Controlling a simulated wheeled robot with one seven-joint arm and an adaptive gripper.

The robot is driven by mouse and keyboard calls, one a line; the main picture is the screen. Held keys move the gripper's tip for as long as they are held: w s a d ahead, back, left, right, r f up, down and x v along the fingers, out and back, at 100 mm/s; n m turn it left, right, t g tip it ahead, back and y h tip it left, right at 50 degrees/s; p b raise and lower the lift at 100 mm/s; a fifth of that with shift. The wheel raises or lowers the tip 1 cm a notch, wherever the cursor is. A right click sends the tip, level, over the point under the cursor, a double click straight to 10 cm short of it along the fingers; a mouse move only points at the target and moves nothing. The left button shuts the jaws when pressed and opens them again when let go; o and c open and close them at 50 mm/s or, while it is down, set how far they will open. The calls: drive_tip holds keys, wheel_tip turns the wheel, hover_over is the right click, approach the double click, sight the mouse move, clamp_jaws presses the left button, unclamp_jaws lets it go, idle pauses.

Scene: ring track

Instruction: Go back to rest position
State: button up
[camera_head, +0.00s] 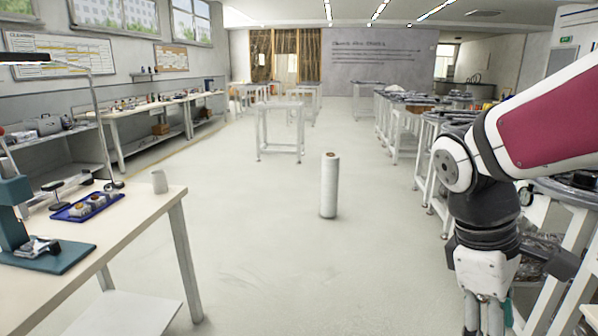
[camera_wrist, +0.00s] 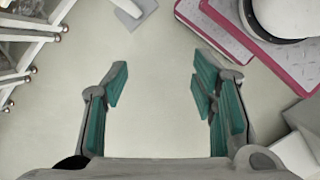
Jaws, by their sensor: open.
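My gripper (camera_wrist: 160,90) is open and empty in the wrist view. Its two teal-padded fingers are wide apart, with only bare pale floor between them. In the head view my arm hangs at the right, and the gripper (camera_head: 486,318) points down at the bottom edge, where its fingertips are cut off. Nothing is held.
A workbench (camera_head: 130,207) stands at the left with a blue tray (camera_head: 62,215), a grey cup (camera_head: 159,182) and a teal stand. A white roll (camera_head: 329,190) stands upright on the floor ahead. Tables with white legs line the right, close to my arm.

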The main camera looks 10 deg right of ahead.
drive_tip(key=s+a+r+m+t+y, duration=0.1)
drive_tip(key=s+a+m+t+y, duration=0.25)
drive_tip(key=s+a+m, duration=0.5)
wheel_tip(320, 180, up, 16)
drive_tip(key=s+a+n+t+p, duration=0.1)
drive_tip(key=t+p, duration=0.2)
drive_tip(key=p, duration=1)
drive_tip(key=shift+s+a+f+p, duration=0.15)
drive_tip(key=shift+s+f+p, duration=0.1)
drive_tip(key=shift+p, duration=0.1)
drive_tip(key=shift+n, duration=0.25)
